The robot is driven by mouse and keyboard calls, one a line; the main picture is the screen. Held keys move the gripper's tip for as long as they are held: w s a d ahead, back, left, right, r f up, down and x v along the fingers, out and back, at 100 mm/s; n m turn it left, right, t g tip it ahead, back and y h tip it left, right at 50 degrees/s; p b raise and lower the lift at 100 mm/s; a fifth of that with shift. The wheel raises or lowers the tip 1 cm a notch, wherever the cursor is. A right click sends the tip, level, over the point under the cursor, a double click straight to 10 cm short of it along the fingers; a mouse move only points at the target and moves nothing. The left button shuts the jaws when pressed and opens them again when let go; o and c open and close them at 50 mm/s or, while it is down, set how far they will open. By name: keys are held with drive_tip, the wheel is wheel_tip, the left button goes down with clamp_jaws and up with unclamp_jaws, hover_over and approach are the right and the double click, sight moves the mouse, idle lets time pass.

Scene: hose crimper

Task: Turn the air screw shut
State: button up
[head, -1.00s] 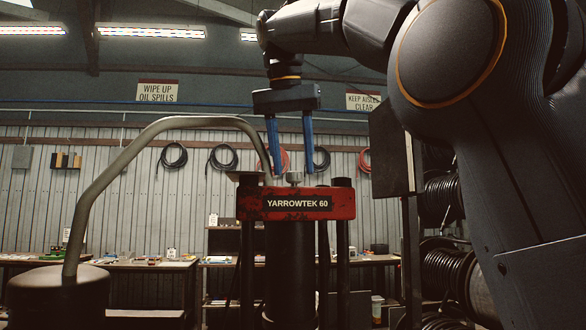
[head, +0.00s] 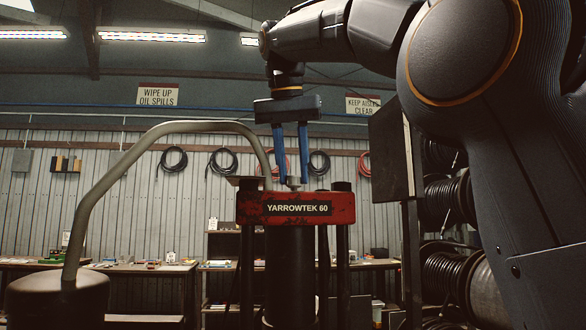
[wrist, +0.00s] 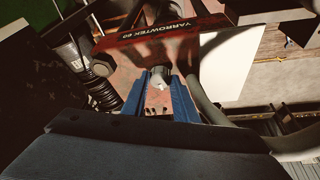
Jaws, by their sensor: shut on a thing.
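The air screw (head: 294,183) is a small pale metal knob on top of the red crimper head (head: 250,208) labelled YARROWTEK 60. My gripper (head: 293,180) points straight down over it, with its two blue fingers shut on the screw, one on each side. In the wrist view the screw's light top (wrist: 158,84) shows between the blue finger ends (wrist: 159,88). The screw's lower part is hidden by the fingers and the head's upper edge.
A bent metal pipe (head: 130,150) arches from a dark cylinder (head: 58,290) at left to the crimper's back. Dark posts carry the red head. Hose reels (head: 445,200) stand at right. Benches (head: 150,268) line the back wall.

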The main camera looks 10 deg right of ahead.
drive_tip(key=n, duration=0.1)
drive_tip(key=n+y+p, duration=0.1)
drive_tip(key=n, duration=0.1)
drive_tip(key=n+p, duration=0.1)
drive_tip(key=shift+d+r+y, duration=0.15)
drive_tip(key=shift+d+y, duration=0.1)
drive_tip(key=shift+y, duration=0.15)
drive_tip(key=n+p, duration=0.1)
drive_tip(key=n, duration=0.1)
drive_tip(key=n+y+p, duration=0.1)
drive_tip(key=n, duration=0.1)
drive_tip(key=shift+d+n+y, duration=0.1)
drive_tip(key=shift+n+y, duration=0.2)
drive_tip(key=shift+n, duration=0.1)
drive_tip(key=n+p, duration=0.1)
drive_tip(key=n, duration=0.1)
drive_tip(key=n+g+y+p, duration=0.1)
drive_tip(key=n+p, duration=0.1)
drive_tip(key=shift+w+d+n+y, duration=0.1)
drive_tip(key=shift+n+y, duration=0.2)
drive_tip(key=shift+w+n+g+y+p, duration=0.15)
drive_tip(key=shift+n+g+p, duration=0.25)
drive_tip(key=shift+n, duration=0.6)
drive_tip(key=shift+n+g+y+p, duration=0.25)
drive_tip(key=shift+n+g+p, duration=0.15)
drive_tip(key=shift+n, duration=0.6)
drive_tip(key=o, duration=1)
